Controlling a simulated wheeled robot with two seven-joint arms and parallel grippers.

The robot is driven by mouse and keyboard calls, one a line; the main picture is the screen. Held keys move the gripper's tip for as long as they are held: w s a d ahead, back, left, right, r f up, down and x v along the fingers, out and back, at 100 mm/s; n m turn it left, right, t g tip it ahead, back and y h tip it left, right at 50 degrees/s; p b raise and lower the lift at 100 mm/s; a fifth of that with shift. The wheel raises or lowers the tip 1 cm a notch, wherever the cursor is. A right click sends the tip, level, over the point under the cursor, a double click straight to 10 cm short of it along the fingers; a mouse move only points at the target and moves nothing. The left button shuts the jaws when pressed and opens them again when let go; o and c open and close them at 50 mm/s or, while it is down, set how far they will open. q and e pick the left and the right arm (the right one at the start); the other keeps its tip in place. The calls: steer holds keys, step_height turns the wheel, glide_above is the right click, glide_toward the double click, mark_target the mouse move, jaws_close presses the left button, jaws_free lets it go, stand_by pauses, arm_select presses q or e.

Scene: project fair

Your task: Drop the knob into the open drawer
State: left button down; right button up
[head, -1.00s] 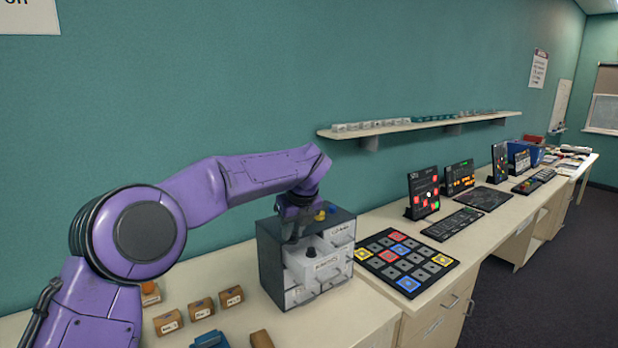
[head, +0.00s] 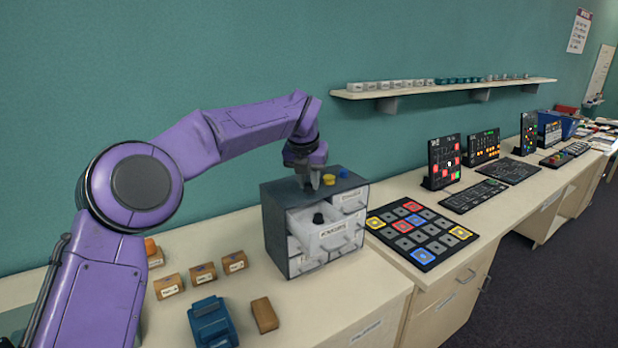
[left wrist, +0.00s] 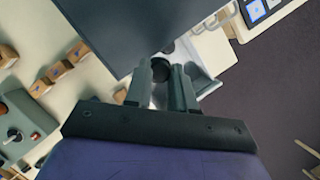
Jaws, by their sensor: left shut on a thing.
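The small drawer cabinet (head: 277,236) is dark grey with white drawers and stands on the counter. Its open upper drawer (head: 345,233) is pulled out towards me, and a black knob (head: 318,219) shows inside its outline. My left gripper (head: 313,186) points down over the cabinet's front part, above the open drawer. In the left wrist view the fingers (left wrist: 170,80) are shut on a small dark knob (left wrist: 160,71), mostly hidden between them. The drawer (left wrist: 202,82) shows pale behind the fingers. My right gripper is out of view.
A dark tile board (head: 420,232) lies right.

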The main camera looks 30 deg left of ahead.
arm_select(q)
steer(key=shift+s+r, duration=0.1)
steer(key=shift+s, duration=0.15)
steer(key=c, duration=0.9)
jaws_free()
steer(key=shift+o, duration=0.2)
steer(key=shift+w, duration=0.1)
steer(key=v, duration=1)
steer(key=shift+r+b, duration=0.15)
steer(key=shift+b, duration=0.15)
